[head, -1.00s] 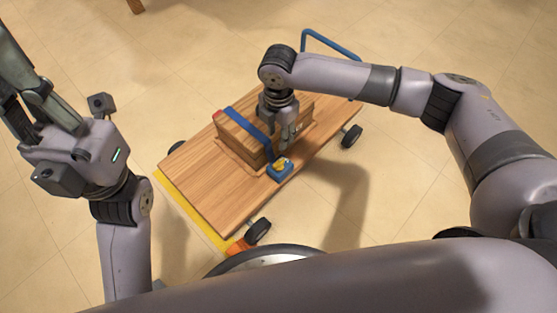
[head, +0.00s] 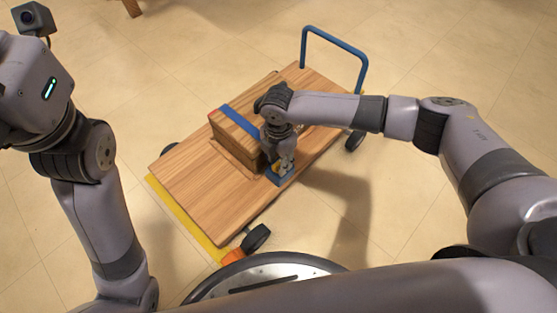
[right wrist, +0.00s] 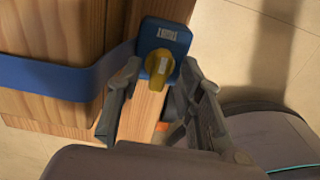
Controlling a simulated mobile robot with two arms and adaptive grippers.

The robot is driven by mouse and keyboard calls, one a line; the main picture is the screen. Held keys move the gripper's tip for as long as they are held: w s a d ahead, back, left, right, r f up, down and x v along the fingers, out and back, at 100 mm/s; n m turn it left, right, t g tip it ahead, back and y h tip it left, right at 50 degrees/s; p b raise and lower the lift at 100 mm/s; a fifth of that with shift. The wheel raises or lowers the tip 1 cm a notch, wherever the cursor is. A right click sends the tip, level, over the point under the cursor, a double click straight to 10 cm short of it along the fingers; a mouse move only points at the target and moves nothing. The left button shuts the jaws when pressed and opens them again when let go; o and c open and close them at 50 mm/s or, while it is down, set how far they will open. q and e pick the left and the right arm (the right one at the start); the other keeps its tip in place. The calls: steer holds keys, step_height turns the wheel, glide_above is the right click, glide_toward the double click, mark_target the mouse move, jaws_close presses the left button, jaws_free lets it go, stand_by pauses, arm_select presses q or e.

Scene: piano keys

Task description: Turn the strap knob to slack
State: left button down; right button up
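The strap knob (right wrist: 160,66) is yellow and sits on a blue ratchet box (right wrist: 165,36) with a small label that I cannot read clearly. A pale mark on the knob points up toward the label, tilted slightly right. The blue strap (right wrist: 60,78) runs from the box over a wooden crate (head: 228,140). My right gripper (right wrist: 158,75) points at the box, its fingers apart on either side of the knob; I see no clear contact. In the head view the right gripper (head: 283,163) partly hides the blue box (head: 280,180). My left gripper's fingers are out of frame.
The crate stands on a wooden cart (head: 205,205) with a blue handle (head: 335,45) and dark wheels. A yellow strip (head: 188,222) and an orange piece (head: 233,256) are at its near edge. Tiled floor around the cart is clear.

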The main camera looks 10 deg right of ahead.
steer(key=shift+c, duration=0.4)
jaws_close()
